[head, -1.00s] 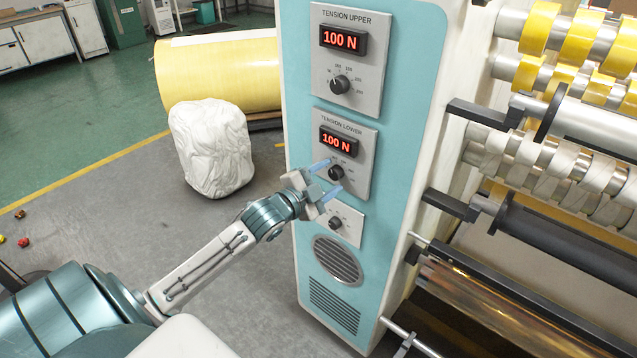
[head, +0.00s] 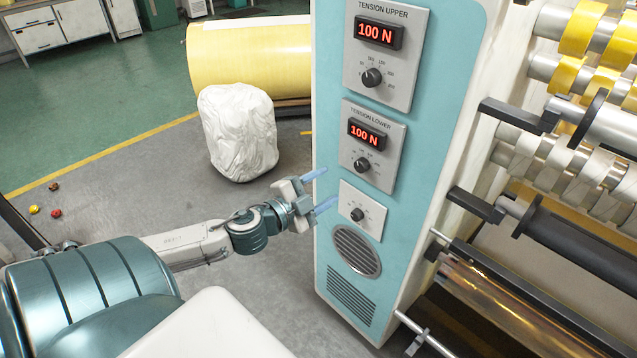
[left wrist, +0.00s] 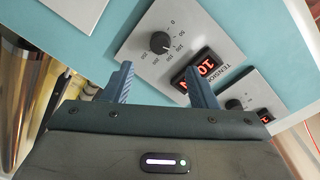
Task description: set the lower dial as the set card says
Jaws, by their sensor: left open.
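The lower dial (head: 362,164) is a black knob on the grey TENSION LOWER plate (head: 389,181). The red display (head: 367,134) above it reads 100 N. My left gripper (head: 322,190) is open and empty, left of and a little below the lower dial, apart from it. In the left wrist view the lower dial (left wrist: 160,42) shows beyond the open fingertips (left wrist: 158,80), with the display (left wrist: 195,72) partly behind one finger. The dial's pointer is too small to read surely. I see no set card in these frames. My right gripper is not in view.
The TENSION UPPER dial (head: 372,78) sits above, its display (head: 379,32) also reading 100 N. A smaller dial (head: 357,214) is below, near my fingers. Rollers (head: 570,160) and black bars stand to the right. A white wrapped bundle (head: 238,132) stands on the floor behind.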

